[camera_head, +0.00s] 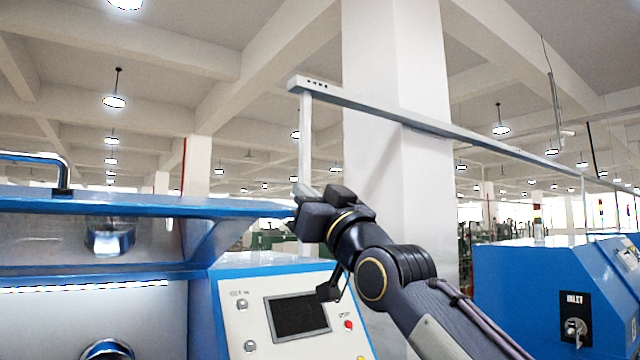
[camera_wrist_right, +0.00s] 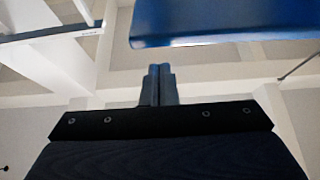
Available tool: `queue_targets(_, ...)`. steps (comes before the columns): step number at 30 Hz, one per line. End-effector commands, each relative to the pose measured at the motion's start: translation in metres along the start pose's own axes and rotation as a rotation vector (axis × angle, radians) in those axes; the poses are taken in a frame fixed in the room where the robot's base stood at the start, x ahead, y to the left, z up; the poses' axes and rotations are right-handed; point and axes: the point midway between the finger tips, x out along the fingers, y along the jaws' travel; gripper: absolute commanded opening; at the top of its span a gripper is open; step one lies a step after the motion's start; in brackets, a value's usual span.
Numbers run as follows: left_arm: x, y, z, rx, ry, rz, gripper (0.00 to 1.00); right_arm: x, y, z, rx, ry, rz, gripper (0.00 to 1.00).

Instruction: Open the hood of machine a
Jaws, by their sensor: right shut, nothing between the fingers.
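The blue hood (camera_head: 150,207) of a blue and white machine fills the left of the head view. A metal bar handle (camera_head: 40,158) stands on its top. Its blue edge reaches right toward my gripper. I cannot tell how far the hood stands open. My right gripper (camera_head: 303,191) is by the hood's right end. In the wrist view its two fingers (camera_wrist_right: 158,84) are together and empty, just below a blue panel (camera_wrist_right: 220,22) in the picture. Contact with the panel cannot be made out. My left gripper is not in view.
A control panel with a dark screen (camera_head: 298,316) and buttons lies below my right gripper. A long metal rail (camera_head: 400,114) on a post runs across behind. A white pillar (camera_head: 392,60) stands behind my arm. Another blue machine (camera_head: 520,285) is at the right.

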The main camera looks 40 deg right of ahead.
Motion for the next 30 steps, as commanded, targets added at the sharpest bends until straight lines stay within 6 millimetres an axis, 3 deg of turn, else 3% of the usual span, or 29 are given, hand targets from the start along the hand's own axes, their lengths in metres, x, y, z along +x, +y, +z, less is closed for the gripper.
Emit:
queue_targets(1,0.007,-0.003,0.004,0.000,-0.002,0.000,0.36,-0.006,-0.001,0.011,0.001,-0.001,-0.001,0.00)
queue_targets(6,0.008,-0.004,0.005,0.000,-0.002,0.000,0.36,-0.010,-0.001,0.022,0.000,0.001,-0.001,0.00)
queue_targets(20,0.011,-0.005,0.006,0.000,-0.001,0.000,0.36,-0.012,0.000,0.029,0.000,0.000,0.000,0.00)
queue_targets(30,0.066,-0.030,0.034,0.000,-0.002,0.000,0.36,-0.045,-0.001,0.071,0.001,0.065,-0.002,0.00)
